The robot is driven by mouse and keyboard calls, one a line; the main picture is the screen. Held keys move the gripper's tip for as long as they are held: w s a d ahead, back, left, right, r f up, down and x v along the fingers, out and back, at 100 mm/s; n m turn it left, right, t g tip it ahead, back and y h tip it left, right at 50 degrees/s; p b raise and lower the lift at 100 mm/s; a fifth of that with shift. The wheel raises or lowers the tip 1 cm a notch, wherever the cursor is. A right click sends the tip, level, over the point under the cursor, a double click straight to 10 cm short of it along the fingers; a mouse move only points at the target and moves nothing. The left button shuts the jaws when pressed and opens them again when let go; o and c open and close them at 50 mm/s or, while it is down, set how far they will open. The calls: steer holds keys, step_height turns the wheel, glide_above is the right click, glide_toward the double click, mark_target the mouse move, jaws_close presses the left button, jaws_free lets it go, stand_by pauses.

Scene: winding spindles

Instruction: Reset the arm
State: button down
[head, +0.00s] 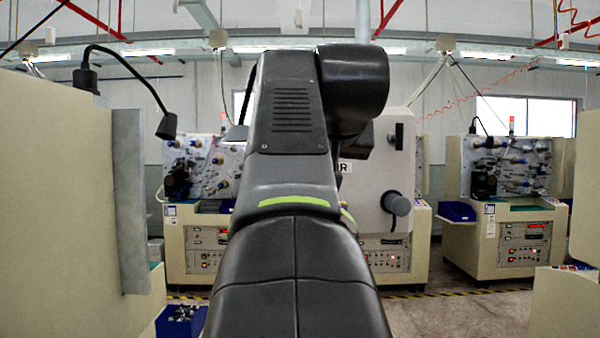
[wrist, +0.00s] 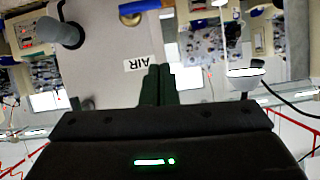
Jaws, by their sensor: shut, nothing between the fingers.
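My arm rises through the middle of the head view, folded upward, and hides much of what lies behind it. My gripper (wrist: 158,86) shows in the wrist view, its two dark fingers side by side and closed with nothing between them. The wrist view is upside down. The fingers point toward a light grey panel (wrist: 105,55) marked "AIR". That panel also shows in the head view, right behind my arm (head: 378,200), and the gripper itself is hidden there.
Winding machines with spindles stand behind at left (head: 205,165) and right (head: 508,165). A beige cabinet (head: 60,180) is close on the left, with a blue bin (head: 181,322) by its base. Another beige block (head: 563,305) is at lower right. Open floor (head: 465,315) lies right of my arm.

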steer(key=shift+s+r, duration=0.2)
steer(key=shift+s, duration=0.25)
steer(key=shift+w, duration=0.1)
